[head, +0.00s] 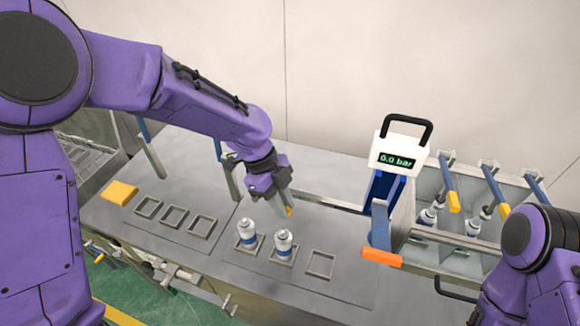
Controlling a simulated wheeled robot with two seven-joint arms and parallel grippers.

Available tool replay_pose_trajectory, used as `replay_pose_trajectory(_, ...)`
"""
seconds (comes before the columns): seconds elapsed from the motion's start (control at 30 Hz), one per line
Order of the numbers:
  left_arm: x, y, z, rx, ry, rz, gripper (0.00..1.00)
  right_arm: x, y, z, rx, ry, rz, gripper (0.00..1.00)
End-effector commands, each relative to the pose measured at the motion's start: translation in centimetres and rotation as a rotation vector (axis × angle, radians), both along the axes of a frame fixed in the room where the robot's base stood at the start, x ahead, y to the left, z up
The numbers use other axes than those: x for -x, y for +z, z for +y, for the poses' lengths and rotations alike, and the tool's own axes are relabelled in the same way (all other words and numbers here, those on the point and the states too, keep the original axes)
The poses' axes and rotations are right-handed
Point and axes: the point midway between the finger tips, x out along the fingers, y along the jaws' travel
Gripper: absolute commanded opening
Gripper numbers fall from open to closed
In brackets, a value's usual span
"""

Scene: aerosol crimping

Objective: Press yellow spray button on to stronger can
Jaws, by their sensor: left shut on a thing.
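My left gripper (287,207) is shut on a small yellow spray button (289,212), which shows at its fingertips. The left can (247,236) and the right can (283,246) stand upright in square holders on the grey bench. No yellow button shows on either can top. I cannot tell from this view which can is the stronger one. My right arm is at the lower right; its gripper is out of view.
A gauge (398,155) with a black handle reads 0.0 bar. Beside it, a grey rack (450,240) holds cans under blue-and-yellow levers. An empty square holder (320,264) is right of the cans; several more lie left. A yellow block (120,193) lies at the far left.

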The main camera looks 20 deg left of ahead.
Motion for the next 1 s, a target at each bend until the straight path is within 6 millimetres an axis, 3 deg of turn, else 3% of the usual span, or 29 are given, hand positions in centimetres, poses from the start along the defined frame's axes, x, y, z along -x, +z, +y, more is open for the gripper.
replay_pose_trajectory(0.23, 0.8, -1.2, 0.3, -0.003, -0.023, -0.005, 0.00, 0.1, -1.4, 0.0, 0.000, 0.000, 0.002, 0.40)
replay_pose_trajectory(0.53, -0.3, -5.1, 0.2, -0.001, -0.023, 0.005, 0.00, 0.2, -4.9, 0.0, 0.000, 0.000, 0.002, 0.40)
replay_pose_trajectory(0.7, -0.4, -6.3, 0.1, -0.001, -0.024, 0.008, 0.00, 0.2, -5.3, 0.0, 0.000, 0.000, 0.001, 0.40)
replay_pose_trajectory(1.0, -0.4, -6.4, 0.1, -0.001, -0.023, 0.007, 0.00, 0.2, -5.3, 0.0, 0.000, 0.000, 0.002, 0.40)
